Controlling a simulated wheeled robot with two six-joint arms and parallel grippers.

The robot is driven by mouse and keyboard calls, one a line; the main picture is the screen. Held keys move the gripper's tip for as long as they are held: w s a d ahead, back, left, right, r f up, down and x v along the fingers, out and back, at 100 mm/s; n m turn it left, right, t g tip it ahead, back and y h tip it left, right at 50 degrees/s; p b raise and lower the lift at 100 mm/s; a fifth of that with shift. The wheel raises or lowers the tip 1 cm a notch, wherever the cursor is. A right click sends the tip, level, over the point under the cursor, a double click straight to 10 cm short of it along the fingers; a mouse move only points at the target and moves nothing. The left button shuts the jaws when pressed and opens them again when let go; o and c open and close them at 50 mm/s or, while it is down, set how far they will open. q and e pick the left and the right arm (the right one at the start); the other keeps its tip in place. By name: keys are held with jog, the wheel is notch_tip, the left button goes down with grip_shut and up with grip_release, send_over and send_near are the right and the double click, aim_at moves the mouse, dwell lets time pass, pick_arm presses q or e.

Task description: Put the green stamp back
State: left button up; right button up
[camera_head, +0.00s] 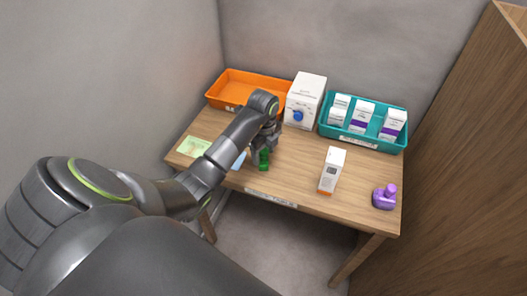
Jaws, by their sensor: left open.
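The green stamp (264,163) stands on the wooden table near its front edge, left of the middle. My left gripper (264,149) is directly above it, pointing down, with its jaws open. The fingers hide the upper part of the stamp, and I cannot tell whether they touch it. A purple stamp (384,198) stands at the table's front right corner. My right gripper is out of view.
An orange tray (228,102), a white box with a blue knob (304,97) and a teal tray (361,143) of cartons line the back. A green paper (193,146) lies left; a bluish piece (239,161) is partly hidden by my arm.

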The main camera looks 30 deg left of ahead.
aim_at(264, 150)
pick_arm(q)
jog(key=shift+r, duration=0.15)
notch_tip(264, 150, up, 6)
jog(key=shift+f, duration=0.2)
notch_tip(264, 150, up, 4)
jog(key=p, duration=0.4)
jog(key=shift+r+p, duration=0.2)
jog(key=shift+p, duration=0.2)
jog(key=shift+r+p, duration=1.05)
jog(key=shift+f, duration=0.1)
